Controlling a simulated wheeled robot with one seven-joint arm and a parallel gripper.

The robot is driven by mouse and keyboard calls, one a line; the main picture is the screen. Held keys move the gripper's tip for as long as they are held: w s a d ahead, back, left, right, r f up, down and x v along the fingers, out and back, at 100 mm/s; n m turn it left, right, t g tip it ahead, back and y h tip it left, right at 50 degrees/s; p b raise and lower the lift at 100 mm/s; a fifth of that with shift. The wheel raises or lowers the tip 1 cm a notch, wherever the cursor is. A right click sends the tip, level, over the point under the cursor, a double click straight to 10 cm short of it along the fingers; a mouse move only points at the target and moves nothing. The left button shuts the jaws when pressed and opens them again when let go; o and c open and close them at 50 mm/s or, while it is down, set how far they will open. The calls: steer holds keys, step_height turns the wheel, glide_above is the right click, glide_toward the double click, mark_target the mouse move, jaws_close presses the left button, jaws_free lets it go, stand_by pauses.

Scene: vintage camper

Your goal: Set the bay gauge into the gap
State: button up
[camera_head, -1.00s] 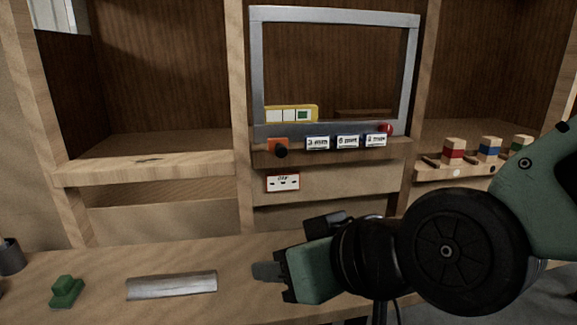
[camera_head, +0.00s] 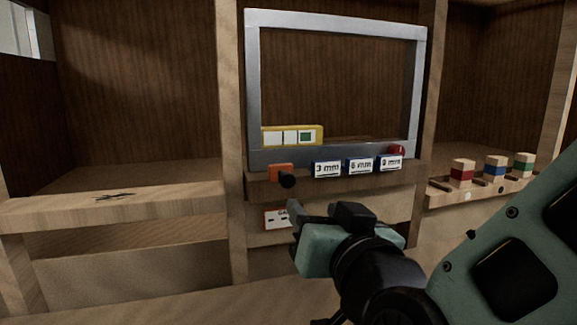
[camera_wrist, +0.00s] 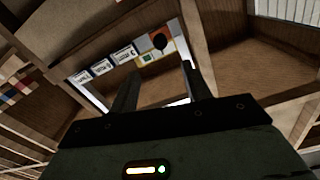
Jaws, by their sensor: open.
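No part is clearly marked as the bay gauge, and I cannot tell which one it is. A grey metal frame (camera_head: 253,90) stands in the middle bay, open to the dark wood behind. A yellow strip (camera_head: 318,135) with two white windows and one green lies along its lower edge. An orange block with a black knob (camera_head: 281,173) sits on the ledge below. My gripper (camera_head: 294,212) is in front of that ledge, below the orange block, partly covering a white label (camera_head: 272,219). In the wrist view my gripper (camera_wrist: 161,88) has its fingers apart with nothing between them.
Labels marked 3 mm (camera_head: 327,169), 6 mm (camera_head: 360,166) and 9 mm (camera_head: 390,162) line the ledge. A red knob (camera_head: 397,150) is above the last. Blocks banded red (camera_head: 461,173), blue (camera_head: 495,168) and green (camera_head: 523,165) stand on the right shelf. The left shelf (camera_head: 150,200) is mostly clear.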

mark_target(289, 182)
steer(key=p+x, duration=0.1)
steer(key=p, duration=0.3)
steer(key=p+x, duration=0.1)
steer(key=p, duration=0.3)
steer(key=shift+w+a+r+p, duration=0.1)
steer(key=shift+w+r+p, duration=0.1)
steer(key=shift+r+p, duration=0.15)
steer(key=shift+w+f+p, duration=0.1)
steer(key=shift+p, duration=0.55)
steer(key=x, duration=0.4)
steer(key=p+x, duration=0.1)
steer(key=x, duration=0.6)
steer(key=shift+w+a+f+p, duration=0.1)
steer(key=shift+w+f+p, duration=0.2)
steer(key=shift+f+p, duration=0.05)
